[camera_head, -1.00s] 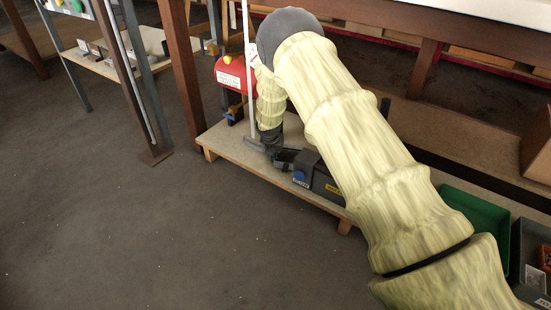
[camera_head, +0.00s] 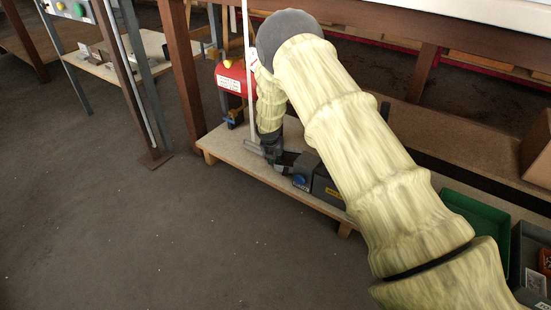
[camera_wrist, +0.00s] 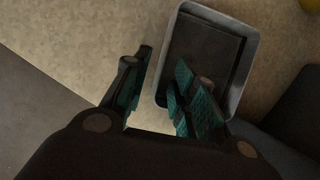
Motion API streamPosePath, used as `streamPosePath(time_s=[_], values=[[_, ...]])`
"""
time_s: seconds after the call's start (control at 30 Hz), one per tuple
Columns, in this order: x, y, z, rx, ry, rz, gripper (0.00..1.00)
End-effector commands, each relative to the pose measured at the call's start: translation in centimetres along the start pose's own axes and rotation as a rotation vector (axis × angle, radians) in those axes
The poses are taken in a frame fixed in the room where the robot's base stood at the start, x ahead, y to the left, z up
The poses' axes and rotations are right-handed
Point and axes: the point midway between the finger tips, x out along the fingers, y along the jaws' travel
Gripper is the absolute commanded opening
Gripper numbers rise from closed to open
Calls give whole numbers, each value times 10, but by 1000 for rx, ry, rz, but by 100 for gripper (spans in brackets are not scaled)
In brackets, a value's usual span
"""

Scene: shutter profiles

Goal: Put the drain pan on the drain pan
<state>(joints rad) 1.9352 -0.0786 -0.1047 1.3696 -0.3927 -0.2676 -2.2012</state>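In the wrist view a grey, rounded-corner drain pan (camera_wrist: 250,50) lies on the tan board, with a dark inner area. My gripper (camera_wrist: 158,92) is open, its teal-padded fingers apart. The left finger is over the board outside the pan's left wall. The right finger overlaps the pan's inside, so the left wall lies between them in the picture; I cannot tell whether they touch it. In the head view my gripper (camera_head: 272,150) is low over the wooden platform, partly hidden by my arm. I cannot make out a second pan clearly.
A red machine (camera_head: 232,76) stands behind my gripper, near a thin white pole (camera_head: 246,60). A dark box with a blue knob (camera_head: 300,181) sits right of my gripper on the platform (camera_head: 235,152). A green bin (camera_head: 480,220) is at right. Floor in front is clear.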

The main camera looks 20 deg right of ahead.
Motion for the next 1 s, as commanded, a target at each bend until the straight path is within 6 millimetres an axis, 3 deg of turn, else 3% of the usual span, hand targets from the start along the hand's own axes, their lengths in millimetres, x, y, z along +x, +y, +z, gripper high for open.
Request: streamPosePath(time_s=[0.5, 0.7, 1.0], values=[[-93, 0, 3, -2, -2, 1, 27], [-111, 0, 2, 0, -2, 1, 27], [-114, 0, 1, -1, -1, 1, 27]])
